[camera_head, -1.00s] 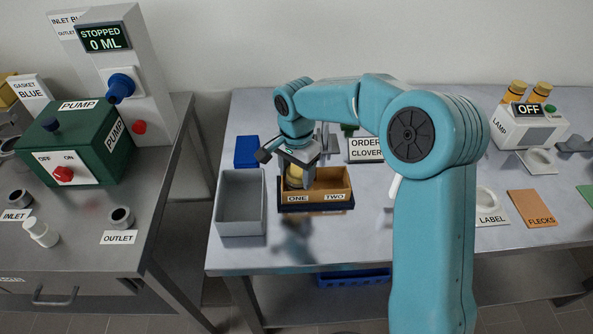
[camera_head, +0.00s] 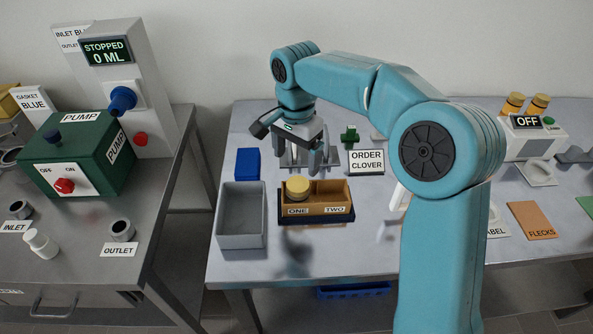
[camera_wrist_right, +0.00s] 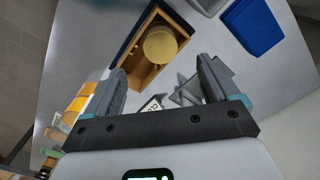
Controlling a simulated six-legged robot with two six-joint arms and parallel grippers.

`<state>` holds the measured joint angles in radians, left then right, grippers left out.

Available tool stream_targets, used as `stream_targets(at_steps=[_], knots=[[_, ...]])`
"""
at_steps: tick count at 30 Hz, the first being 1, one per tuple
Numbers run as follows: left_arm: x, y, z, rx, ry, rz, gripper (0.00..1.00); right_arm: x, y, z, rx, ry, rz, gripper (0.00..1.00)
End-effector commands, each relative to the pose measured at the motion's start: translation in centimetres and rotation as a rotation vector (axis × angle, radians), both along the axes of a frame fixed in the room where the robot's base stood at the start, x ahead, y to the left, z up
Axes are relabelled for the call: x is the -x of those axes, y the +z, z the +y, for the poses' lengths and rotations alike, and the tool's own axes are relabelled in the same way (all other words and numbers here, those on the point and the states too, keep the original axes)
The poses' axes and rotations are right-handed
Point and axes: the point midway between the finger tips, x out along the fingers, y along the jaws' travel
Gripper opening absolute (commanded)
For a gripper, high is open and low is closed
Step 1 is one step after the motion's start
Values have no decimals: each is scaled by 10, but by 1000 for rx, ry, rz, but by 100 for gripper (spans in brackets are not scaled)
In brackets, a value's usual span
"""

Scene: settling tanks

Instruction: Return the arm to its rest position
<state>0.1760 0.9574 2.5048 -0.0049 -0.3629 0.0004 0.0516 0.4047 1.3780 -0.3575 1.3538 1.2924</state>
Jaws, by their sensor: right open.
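My right arm is teal and reaches over the right table from the front. Its gripper (camera_head: 304,165) hangs above the table, behind the wooden tray (camera_head: 334,208) marked ONE and TWO. The jaws are apart and nothing is between them; the right wrist view shows both fingers (camera_wrist_right: 162,88) spread. A jar with a yellow lid (camera_head: 298,187) stands in compartment ONE, clear of the gripper. The lid also shows in the right wrist view (camera_wrist_right: 160,45). Compartment TWO looks empty. My left gripper is not in view.
A grey bin (camera_head: 241,238) stands left of the tray, with a blue block (camera_head: 248,164) behind it. The pump station (camera_head: 80,155) is on the left table. The lamp (camera_head: 530,137) reads OFF.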

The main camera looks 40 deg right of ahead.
Motion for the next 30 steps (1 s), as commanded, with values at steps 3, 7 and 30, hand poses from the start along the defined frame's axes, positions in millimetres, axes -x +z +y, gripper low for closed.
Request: stream_targets(at_steps=[3, 7, 30], knots=[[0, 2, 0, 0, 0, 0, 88, 0, 17, 0, 0, 0, 0, 88], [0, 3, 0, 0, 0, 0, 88, 0, 23, 0, 0, 0, 1, 88], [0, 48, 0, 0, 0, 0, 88, 0, 68, 0, 0, 0, 1, 88]])
